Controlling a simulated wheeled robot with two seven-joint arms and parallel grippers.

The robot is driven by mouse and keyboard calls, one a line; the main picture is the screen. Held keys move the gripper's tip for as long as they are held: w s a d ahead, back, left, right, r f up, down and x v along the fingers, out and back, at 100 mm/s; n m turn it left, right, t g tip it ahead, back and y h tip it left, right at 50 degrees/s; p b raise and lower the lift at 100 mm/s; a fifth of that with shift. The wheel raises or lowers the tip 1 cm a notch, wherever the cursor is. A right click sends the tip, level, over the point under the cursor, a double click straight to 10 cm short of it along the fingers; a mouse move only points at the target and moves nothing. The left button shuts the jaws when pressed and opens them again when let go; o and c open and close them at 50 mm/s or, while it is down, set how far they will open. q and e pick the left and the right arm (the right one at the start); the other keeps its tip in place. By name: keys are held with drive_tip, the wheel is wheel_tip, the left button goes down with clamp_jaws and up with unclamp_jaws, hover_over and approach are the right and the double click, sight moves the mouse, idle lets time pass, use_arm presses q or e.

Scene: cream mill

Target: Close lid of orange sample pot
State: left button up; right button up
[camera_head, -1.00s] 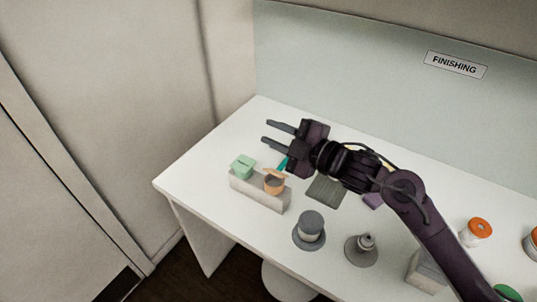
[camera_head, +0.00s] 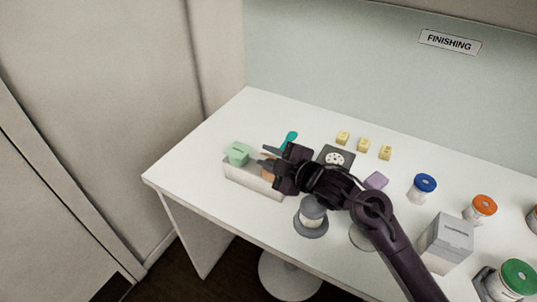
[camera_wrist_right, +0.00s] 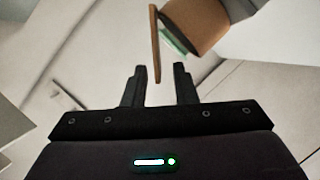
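The orange sample pot (camera_head: 266,173) stands in the right end of a pale block holder (camera_head: 246,179) and is mostly hidden by my right gripper (camera_head: 263,156) in the head view. In the right wrist view, the pot's orange-brown body (camera_wrist_right: 196,24) is at the top. Its lid (camera_wrist_right: 155,45) stands open, seen nearly edge-on as a thin strip. My right gripper (camera_wrist_right: 159,71) is open, with the lid's lower edge between its fingertips and a visible gap on both sides. My left gripper is not in view.
A green pot (camera_head: 237,153) sits in the holder's left end. A teal tool (camera_head: 289,140) lies behind the gripper. A grey lidded piece (camera_head: 311,213) stands in front.

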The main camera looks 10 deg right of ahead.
drive_tip(key=shift+w, duration=0.1)
clamp_jaws()
drive_tip(key=n+b, duration=0.1)
drive_tip(key=b, duration=0.2)
drive_tip(key=f+n+t+b, duration=0.1)
drive_tip(key=b, duration=0.2)
drive_tip(key=s+f+n+b, duration=0.1)
drive_tip(key=b, duration=0.2)
drive_tip(key=shift+a+f+t, duration=0.1)
drive_tip(key=shift+a+t, duration=0.3)
